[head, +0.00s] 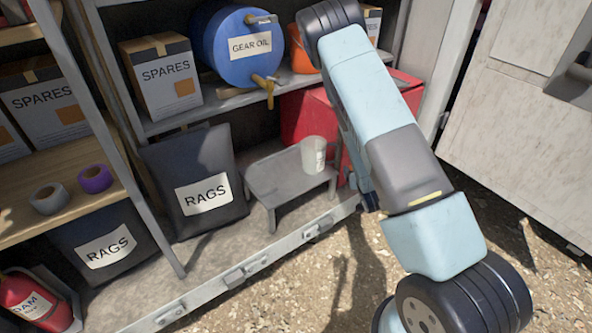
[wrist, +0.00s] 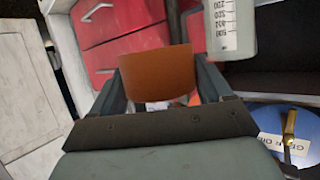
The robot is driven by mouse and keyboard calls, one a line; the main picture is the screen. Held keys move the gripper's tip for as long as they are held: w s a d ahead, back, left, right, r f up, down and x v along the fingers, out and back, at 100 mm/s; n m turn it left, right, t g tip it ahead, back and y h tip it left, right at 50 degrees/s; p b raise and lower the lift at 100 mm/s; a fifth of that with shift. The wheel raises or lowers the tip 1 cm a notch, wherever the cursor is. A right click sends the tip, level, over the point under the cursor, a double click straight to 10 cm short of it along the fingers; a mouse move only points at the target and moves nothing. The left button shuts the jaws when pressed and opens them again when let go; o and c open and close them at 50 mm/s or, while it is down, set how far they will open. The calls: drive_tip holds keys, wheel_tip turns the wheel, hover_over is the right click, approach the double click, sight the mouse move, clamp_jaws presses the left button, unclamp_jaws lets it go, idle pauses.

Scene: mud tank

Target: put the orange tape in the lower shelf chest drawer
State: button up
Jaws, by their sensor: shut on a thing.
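In the wrist view my gripper (wrist: 160,78) is shut on the orange tape (wrist: 157,73), a brown-orange roll held between the two fingers. The red drawer chest (wrist: 107,60) with pale handles is behind it, up and to the left; its drawer fronts look shut where they show. In the head view the red chest (head: 304,118) stands on the lower shelf, partly hidden by my arm and a small grey stool. The tape and fingertips are hidden behind my arm there.
A clear measuring cup (head: 313,155) stands on the grey stool (head: 262,181), close to my arm. A blue gear oil drum (head: 236,47) and an orange bucket (head: 301,51) are above. Rags bags (head: 211,170) stand left. Grey and purple tapes (head: 95,179) lie on a shelf.

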drive_tip(key=s+a+r+n+g+y, duration=0.1)
drive_tip(key=s+a+r+n+y, duration=0.15)
drive_tip(key=a, duration=0.55)
drive_tip(key=s+a+r+n+y, duration=0.1)
drive_tip(key=a+n+y, duration=0.15)
drive_tip(key=a, duration=0.45)
hover_over(293, 184)
drive_tip(key=shift+m, duration=0.4)
drive_tip(key=f, duration=0.9)
drive_tip(key=shift+s+d, duration=0.15)
drive_tip(key=shift+s, duration=0.05)
drive_tip(key=shift+w+a+f, duration=0.3)
drive_tip(key=shift+w+f, duration=0.05)
drive_tip(key=shift+f, duration=1.7)
drive_tip(key=shift+d, duration=0.1)
drive_tip(key=o, duration=1)
